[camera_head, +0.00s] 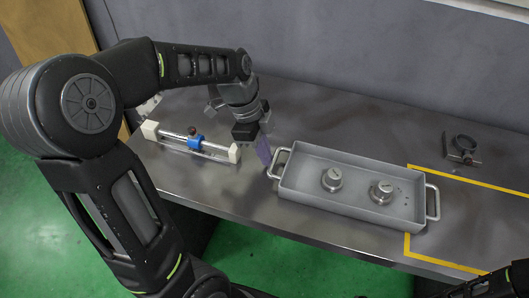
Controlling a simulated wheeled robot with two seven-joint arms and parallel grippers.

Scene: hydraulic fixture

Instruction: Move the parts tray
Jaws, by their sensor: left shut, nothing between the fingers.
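The grey parts tray (330,154) sits on the metal bench, with a bar handle at each short end. Two round metal parts stand inside it, a left one (332,178) and a right one (382,191). The tray's right end lies over the left line of a yellow outlined area (462,264). My left gripper (264,152) is shut and empty, pointing down just left of the tray's left handle (278,162). I cannot tell whether it touches the handle. Part of my right arm shows at the bottom right corner, but its fingers are out of view.
A rail fixture with white end blocks and a blue slider (195,141) lies on the bench (240,195) left of my left gripper. A small dark ring-shaped clamp (463,147) stands at the back right. A grey wall rises behind the bench. Most of the yellow outlined area is clear.

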